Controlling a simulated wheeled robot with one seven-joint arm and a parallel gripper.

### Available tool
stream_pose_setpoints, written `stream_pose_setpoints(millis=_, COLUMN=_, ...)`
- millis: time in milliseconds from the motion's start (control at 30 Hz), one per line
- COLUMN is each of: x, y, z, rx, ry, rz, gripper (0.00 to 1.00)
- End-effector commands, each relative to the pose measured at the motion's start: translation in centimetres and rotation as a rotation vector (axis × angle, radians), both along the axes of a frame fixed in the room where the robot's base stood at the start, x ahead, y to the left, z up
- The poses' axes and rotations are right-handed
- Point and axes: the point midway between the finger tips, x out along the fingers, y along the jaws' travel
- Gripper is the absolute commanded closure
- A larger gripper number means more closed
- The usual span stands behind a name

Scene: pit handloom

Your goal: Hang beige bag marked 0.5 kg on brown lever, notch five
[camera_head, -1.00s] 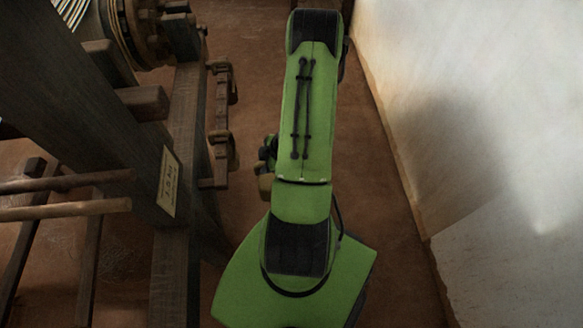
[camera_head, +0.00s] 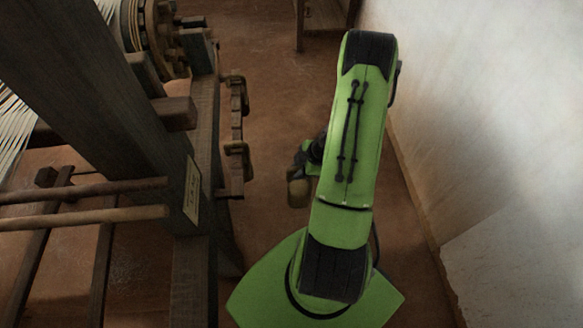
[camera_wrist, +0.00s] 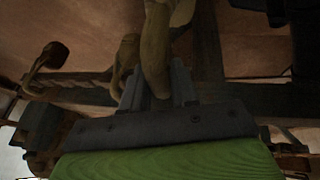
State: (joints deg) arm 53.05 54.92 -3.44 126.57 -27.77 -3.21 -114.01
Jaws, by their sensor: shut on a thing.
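In the head view my gripper (camera_head: 303,168) is largely hidden by my green arm, right of the loom. A beige bag (camera_head: 297,193) shows just below it, clear of the loom frame. In the wrist view my gripper (camera_wrist: 158,88) is shut on beige cloth (camera_wrist: 155,45) of the bag, which runs up between the two fingers. The 0.5 kg mark cannot be read. I cannot pick out the brown lever or its notches for certain.
A label plate (camera_head: 192,188) is on the loom post. Bare floor lies between loom and white wall (camera_head: 480,120).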

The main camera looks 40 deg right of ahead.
Motion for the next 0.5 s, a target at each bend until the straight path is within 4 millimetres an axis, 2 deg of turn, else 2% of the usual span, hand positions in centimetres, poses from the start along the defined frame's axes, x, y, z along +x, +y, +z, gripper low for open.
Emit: stream_pose_setpoints(millis=500, x=-2.7, y=-4.0, z=0.8, rx=0.000, ry=-0.002, rz=-0.001, gripper=1.00)
